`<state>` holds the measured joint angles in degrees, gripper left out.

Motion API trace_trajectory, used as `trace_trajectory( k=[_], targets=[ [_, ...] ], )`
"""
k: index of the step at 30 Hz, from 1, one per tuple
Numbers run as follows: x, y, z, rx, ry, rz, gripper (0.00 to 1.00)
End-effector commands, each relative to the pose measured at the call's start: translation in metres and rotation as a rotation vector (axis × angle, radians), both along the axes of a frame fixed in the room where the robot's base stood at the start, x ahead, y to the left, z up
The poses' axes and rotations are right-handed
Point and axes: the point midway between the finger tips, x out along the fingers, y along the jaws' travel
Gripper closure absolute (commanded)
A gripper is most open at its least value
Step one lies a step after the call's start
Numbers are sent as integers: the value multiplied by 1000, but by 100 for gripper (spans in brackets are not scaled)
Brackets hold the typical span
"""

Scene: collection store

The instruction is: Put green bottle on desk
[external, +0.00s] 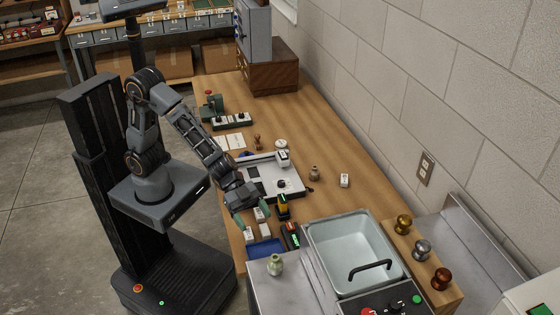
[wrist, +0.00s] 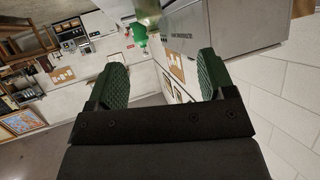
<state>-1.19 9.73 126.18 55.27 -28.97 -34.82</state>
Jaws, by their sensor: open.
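The pale green bottle (external: 275,264) stands upright on the metal counter (external: 268,292) at the front, left of the sink. In the wrist view a greenish, bottle-like shape (wrist: 147,10) shows at the top edge, partly cut off; I cannot be sure it is the same bottle. The wooden desk (external: 325,145) runs along the wall behind the counter. My gripper (external: 252,214) is over the desk's near left edge, behind and left of the bottle and apart from it. In the wrist view its green fingers (wrist: 160,80) are spread with nothing between them.
A blue tray (external: 266,249), small white boxes (external: 264,231) and a yellow-and-black item (external: 283,206) crowd the desk near my gripper. A sink basin (external: 345,245) and metal knobs (external: 422,249) lie to the right. The desk has bare wood along the wall.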

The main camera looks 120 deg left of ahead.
Motion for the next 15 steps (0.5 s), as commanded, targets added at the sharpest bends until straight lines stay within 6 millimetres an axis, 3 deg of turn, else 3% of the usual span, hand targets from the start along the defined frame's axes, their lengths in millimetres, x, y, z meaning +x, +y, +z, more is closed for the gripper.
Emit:
trace_trajectory(
  k=[5, 15],
  targets=[
    [4, -14, 6, -80, -22, -39, 24],
    [49, -40, -15, -94, -18, -34, 24]
  ],
)
